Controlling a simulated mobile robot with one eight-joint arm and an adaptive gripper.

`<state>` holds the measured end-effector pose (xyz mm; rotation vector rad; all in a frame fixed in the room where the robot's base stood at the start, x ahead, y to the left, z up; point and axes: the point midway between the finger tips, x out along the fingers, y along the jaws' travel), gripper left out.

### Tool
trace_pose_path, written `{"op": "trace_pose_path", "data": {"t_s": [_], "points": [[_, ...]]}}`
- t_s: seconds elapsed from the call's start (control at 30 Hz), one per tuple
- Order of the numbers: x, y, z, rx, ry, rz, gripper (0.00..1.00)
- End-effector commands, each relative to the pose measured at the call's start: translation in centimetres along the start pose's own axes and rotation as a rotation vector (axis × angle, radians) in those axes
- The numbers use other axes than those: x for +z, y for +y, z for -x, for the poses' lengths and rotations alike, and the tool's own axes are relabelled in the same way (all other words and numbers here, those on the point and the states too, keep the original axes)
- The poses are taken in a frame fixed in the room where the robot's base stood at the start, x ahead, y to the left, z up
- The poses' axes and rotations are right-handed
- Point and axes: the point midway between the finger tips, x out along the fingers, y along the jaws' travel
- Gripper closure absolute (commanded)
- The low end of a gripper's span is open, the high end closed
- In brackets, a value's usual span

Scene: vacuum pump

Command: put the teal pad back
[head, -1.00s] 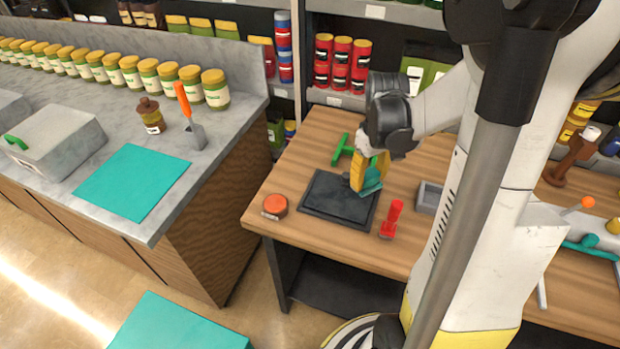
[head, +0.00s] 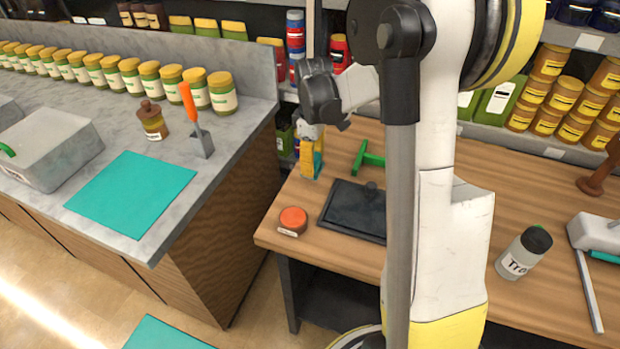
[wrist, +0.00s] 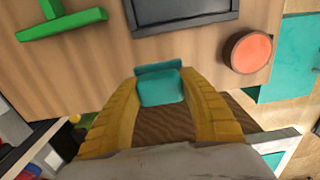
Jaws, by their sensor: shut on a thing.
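My gripper (head: 311,158) is shut on a small teal pad (head: 318,165). The held pad also shows between the yellow fingers in the wrist view (wrist: 160,88). My gripper is near the far left edge of the wooden table, left of the green T-shaped piece and behind the orange round piece. I cannot tell the pad's height exactly. A black tray (head: 340,222) with a small knob stands on the table, right of the orange round piece. A large flat teal mat (head: 131,194) lies on the grey counter at left.
An orange round piece (head: 292,219) and a green T-shaped piece (head: 369,157) lie on the table. On the counter are a grey box (head: 55,150), a brown pot (head: 152,118) and an orange-handled tool (head: 195,118). A gap separates counter and table.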

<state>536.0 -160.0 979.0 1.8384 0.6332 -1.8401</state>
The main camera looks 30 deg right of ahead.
Motion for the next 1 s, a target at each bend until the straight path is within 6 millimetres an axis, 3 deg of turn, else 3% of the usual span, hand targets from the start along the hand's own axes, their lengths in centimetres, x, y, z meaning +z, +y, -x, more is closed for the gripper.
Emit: {"op": "trace_pose_path", "data": {"t_s": [0.17, 0.4, 0.77, 0.8, 0.83, 0.87, 1.0], "points": [[-0.7, -0.1, -1.0, 0.000, 0.000, 0.000, 0.81], [-0.7, -0.1, -4.5, 0.000, 0.000, -0.001, 0.81], [-0.6, -0.1, -4.8, 0.000, 0.000, -0.001, 0.81], [-0.6, -0.1, -4.7, 0.000, 0.000, -0.001, 0.46], [-0.6, -0.1, -4.7, 0.000, 0.000, -0.001, 0.37], [-0.6, -0.1, -4.7, 0.000, 0.000, -0.001, 0.32], [-0.6, -0.1, -4.7, 0.000, 0.000, -0.001, 0.32]]}}
